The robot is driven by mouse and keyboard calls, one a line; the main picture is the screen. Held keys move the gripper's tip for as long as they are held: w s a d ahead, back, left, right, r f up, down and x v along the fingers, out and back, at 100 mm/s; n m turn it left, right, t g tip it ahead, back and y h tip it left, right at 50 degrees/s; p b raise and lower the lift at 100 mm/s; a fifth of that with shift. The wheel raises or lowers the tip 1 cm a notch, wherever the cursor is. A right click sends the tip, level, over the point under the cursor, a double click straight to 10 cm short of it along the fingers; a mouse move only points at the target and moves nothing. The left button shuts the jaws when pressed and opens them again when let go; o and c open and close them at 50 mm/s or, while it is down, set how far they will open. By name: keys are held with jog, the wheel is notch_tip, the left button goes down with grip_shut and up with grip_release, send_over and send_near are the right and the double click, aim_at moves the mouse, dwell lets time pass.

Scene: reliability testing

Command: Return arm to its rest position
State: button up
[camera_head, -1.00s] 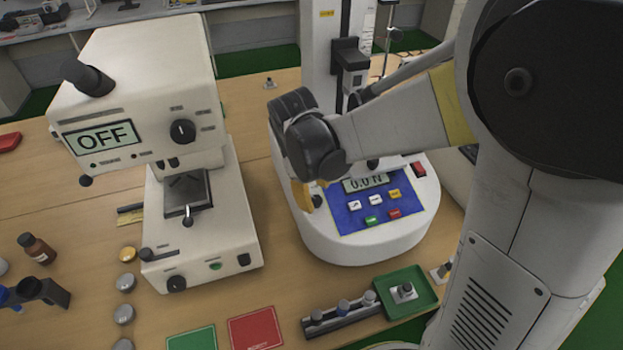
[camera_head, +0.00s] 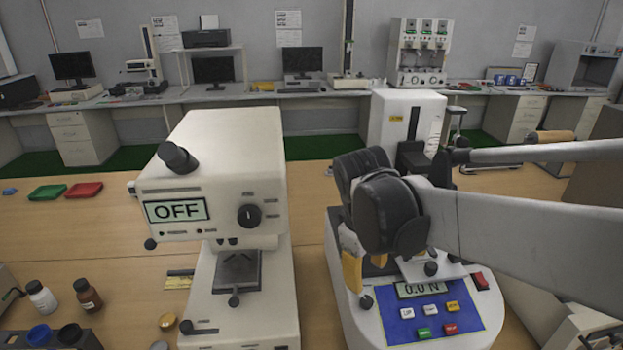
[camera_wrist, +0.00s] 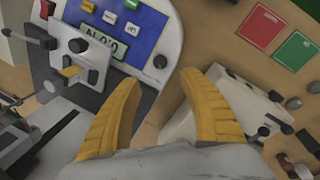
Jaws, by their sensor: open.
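My gripper shows in the wrist view (camera_wrist: 158,108) with its two yellow fingers spread apart and nothing between them. In the head view my arm comes in from the right edge and ends in a dark wrist joint above the force tester (camera_head: 345,290). One yellow finger (camera_head: 351,271) shows below that joint; the rest of the gripper is mostly hidden. The tester's display reads 0.0 N over a blue button panel (camera_head: 440,318). In the wrist view, the blue panel (camera_wrist: 130,35) lies beyond the left finger.
A white hardness tester (camera_head: 215,160) reading OFF stands left of my arm. In the wrist view, green (camera_wrist: 297,50) and red (camera_wrist: 262,26) mats lie at the upper right.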

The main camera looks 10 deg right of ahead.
jog(key=s+d+r+m+t+y, duration=0.1)
jog(key=s+m+t, duration=0.4)
jog(key=s, duration=0.5)
jog(key=shift+s+d+m+t+y, duration=0.4)
jog(key=shift+d+m, duration=0.05)
jog(key=shift+m, duration=0.75)
